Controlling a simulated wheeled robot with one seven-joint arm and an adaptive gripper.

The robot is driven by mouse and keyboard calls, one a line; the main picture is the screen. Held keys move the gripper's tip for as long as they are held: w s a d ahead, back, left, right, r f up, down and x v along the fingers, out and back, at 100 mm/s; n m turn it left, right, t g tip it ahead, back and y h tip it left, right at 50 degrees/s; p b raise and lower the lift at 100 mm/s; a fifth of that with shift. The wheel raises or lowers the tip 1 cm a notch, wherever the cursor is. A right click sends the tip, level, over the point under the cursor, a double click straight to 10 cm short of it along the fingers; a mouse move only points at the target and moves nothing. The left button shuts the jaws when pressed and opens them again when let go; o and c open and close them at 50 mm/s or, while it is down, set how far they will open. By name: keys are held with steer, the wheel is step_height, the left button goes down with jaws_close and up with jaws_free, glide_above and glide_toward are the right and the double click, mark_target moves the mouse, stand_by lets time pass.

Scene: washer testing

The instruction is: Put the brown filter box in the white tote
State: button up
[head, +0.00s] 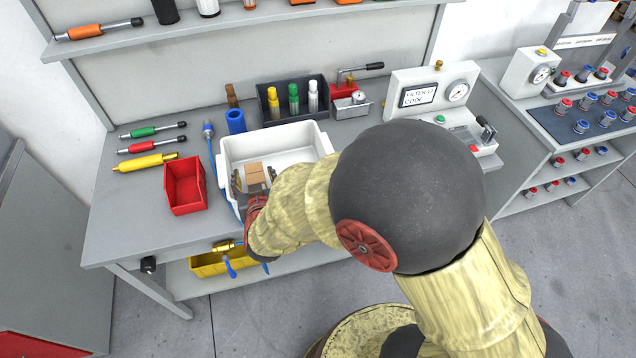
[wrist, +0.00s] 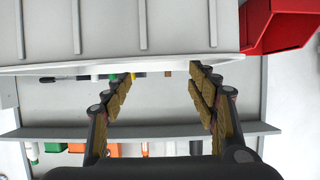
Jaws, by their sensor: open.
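In the wrist view my gripper (wrist: 158,85) is open with nothing between the fingers. A pale ribbed wall, likely the tote (wrist: 110,28), fills the top there. I cannot make out the box in that view.
A red bin (head: 185,187) stands left of the tote. A dark tray of bottles (head: 292,97) and a blue cup (head: 235,121) are behind it. A gauge unit (head: 432,92) is to the right. A yellow bin (head: 208,265) sits on the shelf below.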

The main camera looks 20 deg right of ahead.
steer(key=s+d+r+n+g+y, duration=0.1)
steer(key=s+d+r+g+y, duration=0.15)
steer(key=r, duration=0.45)
steer(key=s+d+r+g+y, duration=0.1)
steer(key=s+r, duration=0.2)
steer(key=r, duration=0.3)
steer(key=s+d+r+g+h, duration=0.1)
steer(key=s+d+r+g, duration=0.1)
steer(key=s+d, duration=0.5)
steer(key=s+d+r+g+h, duration=0.2)
steer(key=s+d, duration=0.5)
steer(key=s, duration=0.7)
steer(key=shift+s+d+r+m, duration=0.2)
steer(key=shift+m, duration=0.1)
